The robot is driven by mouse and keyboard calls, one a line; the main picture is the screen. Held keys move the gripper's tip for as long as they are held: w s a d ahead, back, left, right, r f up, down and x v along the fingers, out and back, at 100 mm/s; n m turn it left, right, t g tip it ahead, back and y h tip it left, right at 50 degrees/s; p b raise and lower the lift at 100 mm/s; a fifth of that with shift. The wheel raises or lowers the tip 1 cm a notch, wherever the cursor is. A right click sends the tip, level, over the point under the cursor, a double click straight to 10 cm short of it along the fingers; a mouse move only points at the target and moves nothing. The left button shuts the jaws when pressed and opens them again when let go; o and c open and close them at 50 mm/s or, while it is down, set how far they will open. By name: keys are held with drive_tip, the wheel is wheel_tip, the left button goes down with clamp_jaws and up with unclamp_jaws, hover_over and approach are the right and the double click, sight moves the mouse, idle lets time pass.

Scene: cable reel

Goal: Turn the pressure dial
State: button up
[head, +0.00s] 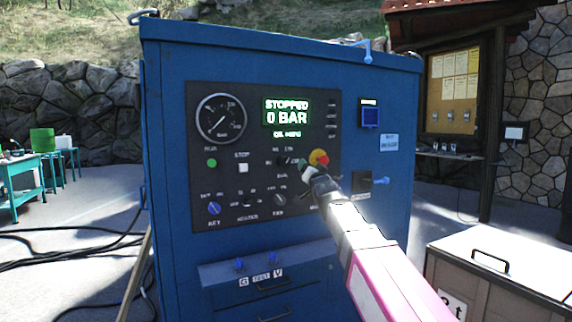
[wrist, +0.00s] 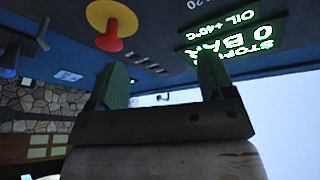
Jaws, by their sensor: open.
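A blue cabinet (head: 170,200) has a dark control panel (head: 256,222) facing me. Small dials sit low on the panel, one at the left (head: 214,208) and one at the middle (head: 279,199); their labels are too small to tell which sets pressure. The lit display (head: 287,112) reads STOPPED, 0 BAR; it shows upside down in the wrist view (wrist: 232,42). My gripper (head: 303,171) is in front of the panel's right part, by the red and yellow stop button (head: 319,157). In the wrist view the gripper (wrist: 162,68) has its fingers apart with nothing between them.
A round gauge (head: 220,119), a green button (head: 212,163) and a white STOP button (head: 243,168) are on the panel. A shelf with two blue knobs (head: 258,268) juts out below. A grey crate (head: 500,265) stands right, and a teal table (head: 25,180) left. Black cables lie on the ground.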

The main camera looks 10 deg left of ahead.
sight(286, 162)
drive_tip(key=s+a+f+n+g+y, duration=0.2)
drive_tip(key=a+f+n+g+y, duration=0.3)
drive_tip(key=n, duration=0.6)
drive_tip(key=w+a+r, duration=0.2)
drive_tip(key=w+a+r+t, duration=0.1)
drive_tip(key=w+r, duration=0.1)
drive_tip(key=w+a+r+t+y, duration=0.1)
drive_tip(key=w+a+r, duration=0.1)
drive_tip(key=w, duration=0.1)
drive_tip(key=shift+a+r, duration=0.15)
drive_tip(key=shift+a, duration=0.2)
drive_tip(key=c, duration=0.9)
